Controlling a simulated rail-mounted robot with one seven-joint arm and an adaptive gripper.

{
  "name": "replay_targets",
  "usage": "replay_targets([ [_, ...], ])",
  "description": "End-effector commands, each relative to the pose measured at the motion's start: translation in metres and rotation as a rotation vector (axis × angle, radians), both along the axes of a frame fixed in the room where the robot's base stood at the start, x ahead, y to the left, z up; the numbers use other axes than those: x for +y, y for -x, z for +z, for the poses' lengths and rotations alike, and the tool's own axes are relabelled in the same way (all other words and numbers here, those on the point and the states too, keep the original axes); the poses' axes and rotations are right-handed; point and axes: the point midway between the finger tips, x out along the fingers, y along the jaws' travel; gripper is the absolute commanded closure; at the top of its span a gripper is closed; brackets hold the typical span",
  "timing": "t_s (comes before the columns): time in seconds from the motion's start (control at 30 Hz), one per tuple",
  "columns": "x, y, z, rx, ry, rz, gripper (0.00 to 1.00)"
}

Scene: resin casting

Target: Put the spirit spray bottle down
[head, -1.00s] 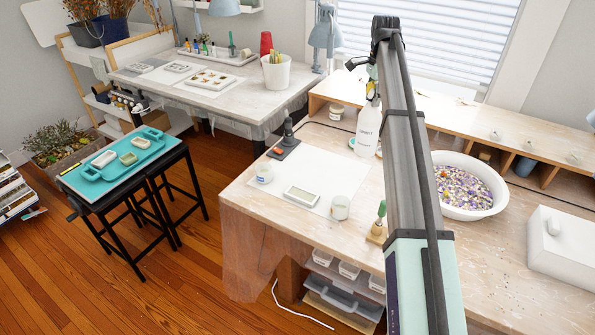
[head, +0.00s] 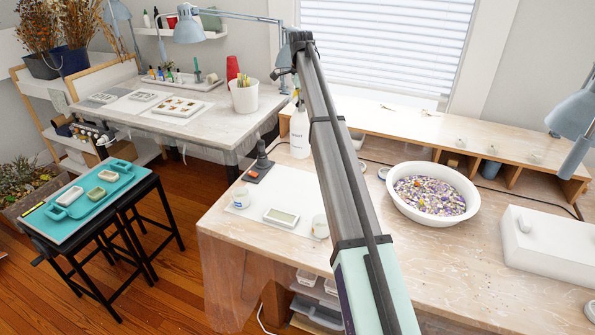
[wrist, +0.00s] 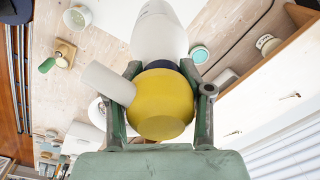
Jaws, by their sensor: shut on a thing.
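The spirit spray bottle (head: 299,133) is white with lettering on its body. In the head view it is upright over the back left of the workbench (head: 445,260), partly hidden by my arm. In the wrist view the bottle (wrist: 160,32) has a dark collar, a yellow head and a white nozzle. My gripper (wrist: 160,70) is shut on it around the collar and head, one finger on each side. My gripper is mostly hidden behind my arm in the head view. I cannot tell whether the bottle's base touches the bench.
A white bowl of coloured chips (head: 395,205) stands right of my arm. A teal-topped jar (wrist: 199,53) is near the bottle in the wrist view. A wooden shelf (head: 450,137) runs along the back.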

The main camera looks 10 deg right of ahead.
Motion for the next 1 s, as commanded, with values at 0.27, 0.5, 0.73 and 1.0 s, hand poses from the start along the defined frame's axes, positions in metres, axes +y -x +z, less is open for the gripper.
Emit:
replay_targets([
  [0.27, 0.0, 0.003, -0.06, 0.003, 0.0, 0.0, 1.0],
  [0.5, 0.0, 0.002, -0.115, 0.001, 0.0, 0.0, 1.0],
  [0.73, 0.0, 0.001, -0.142, -0.001, 0.0, 0.0, 1.0],
  [1.0, 0.0, 0.001, -0.163, 0.0, 0.0, 0.0, 1.0],
])
